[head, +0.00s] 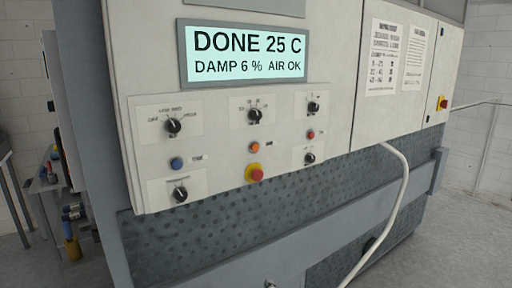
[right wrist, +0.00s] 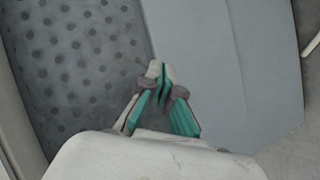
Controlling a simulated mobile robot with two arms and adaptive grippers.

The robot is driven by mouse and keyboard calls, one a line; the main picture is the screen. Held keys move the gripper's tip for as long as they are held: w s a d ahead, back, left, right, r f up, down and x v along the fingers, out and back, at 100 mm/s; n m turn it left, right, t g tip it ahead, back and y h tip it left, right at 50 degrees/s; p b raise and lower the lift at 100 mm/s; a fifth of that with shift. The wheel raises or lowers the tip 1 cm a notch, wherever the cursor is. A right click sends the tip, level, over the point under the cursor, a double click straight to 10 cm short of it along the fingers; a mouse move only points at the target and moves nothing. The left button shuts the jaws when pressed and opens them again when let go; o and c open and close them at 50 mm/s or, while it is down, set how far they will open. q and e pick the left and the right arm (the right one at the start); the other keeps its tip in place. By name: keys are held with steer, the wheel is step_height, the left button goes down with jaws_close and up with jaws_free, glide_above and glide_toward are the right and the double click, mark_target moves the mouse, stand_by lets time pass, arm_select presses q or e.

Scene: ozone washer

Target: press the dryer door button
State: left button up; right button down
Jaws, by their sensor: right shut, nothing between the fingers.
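The dryer's control panel (head: 220,205) fills the middle of the head view. It carries a blue button (head: 177,163), an orange button (head: 254,147), a small red button (head: 311,134) and a red mushroom button on a yellow base (head: 255,173). Their labels are too small to read, so I cannot tell which one is the door button. My right gripper (right wrist: 162,72) is shut and empty in the right wrist view, in front of a dimpled grey surface and a smooth grey panel. Only a small tip at the bottom edge of the head view may be it, below the panel. My left gripper is out of view.
The display (head: 245,53) reads DONE 25 C, DAMP 6 %, AIR OK. Several black knobs (head: 172,125) stick out of the panel. A pale hose (head: 399,195) hangs at the right. A grey rail (head: 330,225) crosses the machine below the panel.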

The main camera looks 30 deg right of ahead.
mark_target(255, 147)
steer(key=d+r+t+h+p, duration=0.1)
steer(key=d+r+t+h, duration=0.1)
steer(key=r, duration=1.9)
steer(key=w+d+r+m+t+h+p, duration=0.1)
steer(key=r+t+h, duration=0.3)
steer(key=r, duration=1.7)
steer(key=shift+w+d+r+h, duration=0.25)
steer(key=shift+d+h, duration=0.2)
steer(key=shift+h, duration=0.55)
steer(key=shift+w+f, duration=0.1)
steer(key=shift+w, duration=0.05)
steer(key=shift+w+a+b, duration=0.2)
steer(key=shift+w+b, duration=1.7)
steer(key=shift+w, duration=2.45)
steer(key=shift+w+b, duration=0.4)
steer(key=shift+b, duration=0.3)
